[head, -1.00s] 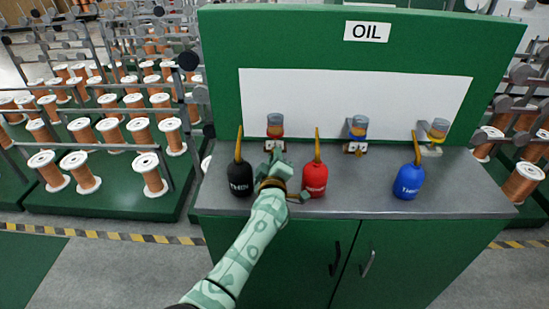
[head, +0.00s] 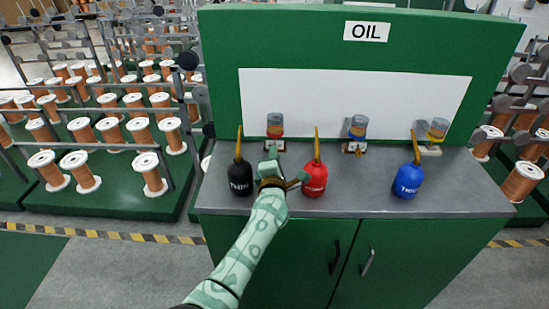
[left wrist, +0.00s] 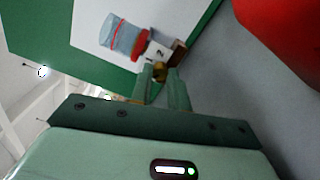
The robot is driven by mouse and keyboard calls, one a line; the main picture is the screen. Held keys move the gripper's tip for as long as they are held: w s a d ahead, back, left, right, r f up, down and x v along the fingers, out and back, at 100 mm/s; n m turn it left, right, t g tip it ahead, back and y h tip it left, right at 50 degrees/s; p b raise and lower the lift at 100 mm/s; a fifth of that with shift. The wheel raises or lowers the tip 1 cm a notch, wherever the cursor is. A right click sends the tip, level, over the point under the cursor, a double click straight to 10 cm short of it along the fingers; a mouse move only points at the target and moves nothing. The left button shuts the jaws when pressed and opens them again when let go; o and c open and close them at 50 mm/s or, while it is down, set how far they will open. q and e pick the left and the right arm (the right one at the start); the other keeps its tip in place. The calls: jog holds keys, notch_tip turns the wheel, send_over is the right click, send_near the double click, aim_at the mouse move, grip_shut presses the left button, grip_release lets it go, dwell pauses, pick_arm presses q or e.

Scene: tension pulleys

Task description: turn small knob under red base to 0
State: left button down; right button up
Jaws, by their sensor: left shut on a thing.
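The oil cup with the red base (head: 275,132) stands at the left of the bench's back edge. In the left wrist view, its clear glass (left wrist: 119,34) sits on the red base (left wrist: 139,44). Below that is a white block with a dark digit that looks like a 2 (left wrist: 161,53). The small brass knob (left wrist: 159,71) is under this block, between my fingertips. My left gripper (head: 272,155) is shut on the knob, and its fingers (left wrist: 160,78) hide part of it. My right gripper is in neither view.
A black bottle (head: 240,178) and a red bottle (head: 315,180) stand close on either side of my left wrist. A blue-base cup (head: 357,130), another cup (head: 437,132) and a blue bottle (head: 407,180) are farther right on the grey bench top (head: 360,190).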

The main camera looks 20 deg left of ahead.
pick_arm(q)
jog(key=shift+f+n, duration=0.15)
jog(key=shift+n, duration=0.65)
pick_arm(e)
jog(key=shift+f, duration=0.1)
pick_arm(q)
jog(key=c, duration=1.3)
grip_release()
jog(key=shift+c, duration=0.2)
jog(key=shift+s, duration=0.15)
